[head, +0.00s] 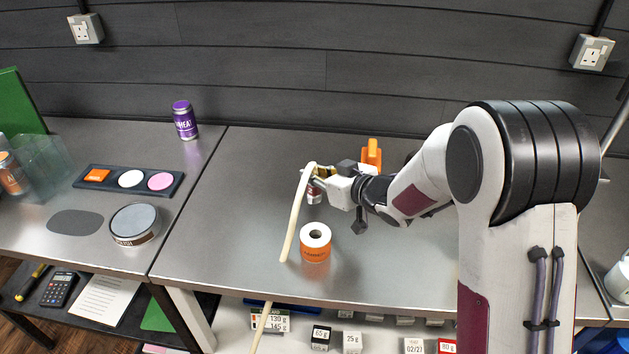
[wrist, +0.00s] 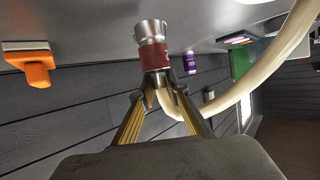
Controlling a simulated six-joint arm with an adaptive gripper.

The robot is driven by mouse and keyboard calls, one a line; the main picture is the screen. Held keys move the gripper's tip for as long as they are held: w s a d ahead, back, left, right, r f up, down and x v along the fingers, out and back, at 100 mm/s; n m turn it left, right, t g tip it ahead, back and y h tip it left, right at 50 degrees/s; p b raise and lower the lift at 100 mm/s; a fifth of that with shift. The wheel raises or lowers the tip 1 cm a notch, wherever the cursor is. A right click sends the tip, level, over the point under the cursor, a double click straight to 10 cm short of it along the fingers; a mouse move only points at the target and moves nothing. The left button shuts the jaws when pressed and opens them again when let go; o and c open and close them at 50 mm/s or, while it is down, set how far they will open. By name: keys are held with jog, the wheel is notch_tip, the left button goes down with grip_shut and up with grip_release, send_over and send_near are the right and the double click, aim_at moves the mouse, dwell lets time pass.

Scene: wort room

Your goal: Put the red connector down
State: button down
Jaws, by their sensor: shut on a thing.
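My gripper (head: 317,175) is shut on the red connector (wrist: 155,56), which has a silver metal end. In the head view the connector (head: 314,193) is small and partly hidden by my gripper, with its end pointing down. A cream hose (head: 294,220) runs from the connector, arches over beside my gripper and drops towards the front edge of the steel bench. It also curves off to the right in the wrist view (wrist: 262,83). Whether the connector touches the bench top (head: 235,215) is hard to tell.
An orange-labelled roll (head: 316,247) stands just in front of the connector. An orange holder (head: 371,154) stands behind my gripper. To the left are a purple tin (head: 184,121), a tray with coloured discs (head: 107,190) and a round tin (head: 135,222). Bench left of the hose is clear.

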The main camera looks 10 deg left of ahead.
jog(key=shift+f, duration=1.15)
jog(key=shift+f, duration=0.15)
jog(key=c, duration=2)
grip_release()
jog(key=shift+o, duration=0.2)
jog(key=shift+s+d+r, duration=0.35)
jog(key=shift+d+r, duration=0.05)
jog(key=v, duration=1.1)
jog(key=shift+f, duration=0.15)
